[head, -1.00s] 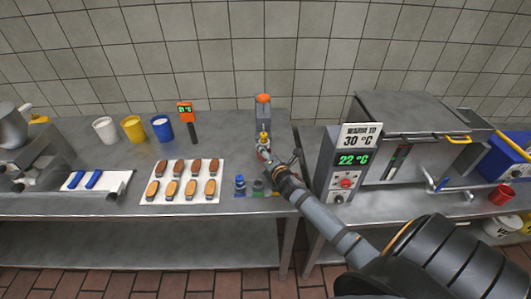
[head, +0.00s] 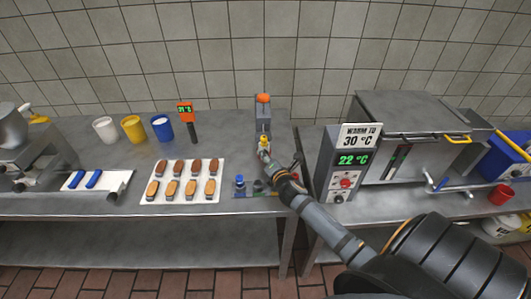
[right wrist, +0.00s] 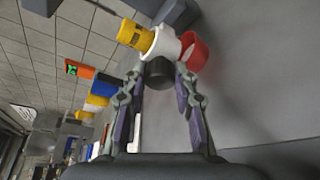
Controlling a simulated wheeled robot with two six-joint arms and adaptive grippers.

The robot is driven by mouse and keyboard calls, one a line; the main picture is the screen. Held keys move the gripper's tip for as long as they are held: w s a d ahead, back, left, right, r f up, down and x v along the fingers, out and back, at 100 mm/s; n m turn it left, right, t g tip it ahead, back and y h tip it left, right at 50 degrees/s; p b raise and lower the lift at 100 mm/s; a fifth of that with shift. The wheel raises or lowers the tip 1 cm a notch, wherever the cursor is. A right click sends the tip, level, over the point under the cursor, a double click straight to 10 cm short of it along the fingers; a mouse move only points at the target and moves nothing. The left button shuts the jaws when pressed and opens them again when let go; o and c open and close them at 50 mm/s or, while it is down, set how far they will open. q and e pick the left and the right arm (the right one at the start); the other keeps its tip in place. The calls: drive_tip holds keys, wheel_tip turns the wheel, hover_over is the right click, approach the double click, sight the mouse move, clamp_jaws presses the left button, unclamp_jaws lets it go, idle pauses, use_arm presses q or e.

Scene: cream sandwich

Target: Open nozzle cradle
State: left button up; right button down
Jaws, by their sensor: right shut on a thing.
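A grey upright stand with an orange top (head: 263,100) is at the back of the left table; I take it for the nozzle cradle. A yellow part (head: 264,139) sits low at its front. My right gripper (head: 264,153) is right in front of it, fingers pointing to the stand. In the right wrist view, my right gripper (right wrist: 159,78) is shut on a dark round piece (right wrist: 159,72). Just beyond it are a white collar (right wrist: 162,44), a yellow cylinder (right wrist: 134,35) and a red cup-like part (right wrist: 195,52). Whether the cradle is open is unclear. My left gripper is out of view.
A white tray (head: 147,199) of brown and tan pastry pieces lies left of my right arm. Blue and dark small parts (head: 240,184) stand near the front edge. White, yellow and blue cups are behind. A warming unit (head: 345,175) reading 22 °C stands right.

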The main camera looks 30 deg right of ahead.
drive_tip(key=s+a, duration=0.2)
drive_tip(key=s, duration=0.1)
drive_tip(key=shift+s, duration=0.15)
drive_tip(key=c, duration=1)
unclamp_jaws()
drive_tip(key=v, duration=1.2)
drive_tip(key=shift+f, duration=0.1)
